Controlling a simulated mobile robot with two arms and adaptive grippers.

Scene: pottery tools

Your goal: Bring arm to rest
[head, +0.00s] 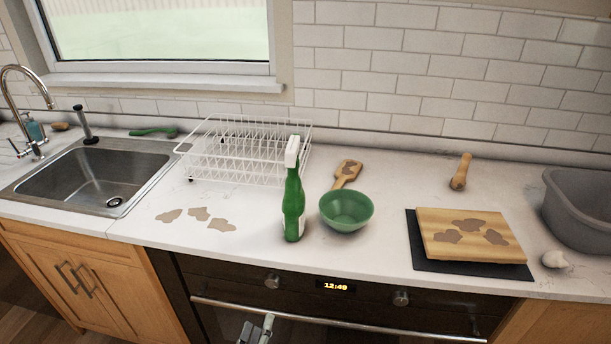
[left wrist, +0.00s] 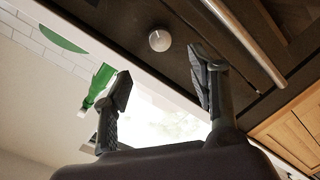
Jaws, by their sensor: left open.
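My left gripper (head: 257,322) shows at the bottom of the head view, in front of the oven and below the counter's front edge. In the left wrist view the left gripper (left wrist: 160,78) has its two dark fingers spread apart with nothing between them. The rest of the left arm is out of the head view. My right gripper is in neither view.
The oven handle (head: 340,317) runs close by the left gripper. A green spray bottle (head: 293,204) and a green bowl (head: 346,212) stand near the counter's front. A dish rack (head: 245,155), sink (head: 85,180), cutting board (head: 470,235) and grey tub (head: 585,210) occupy the counter.

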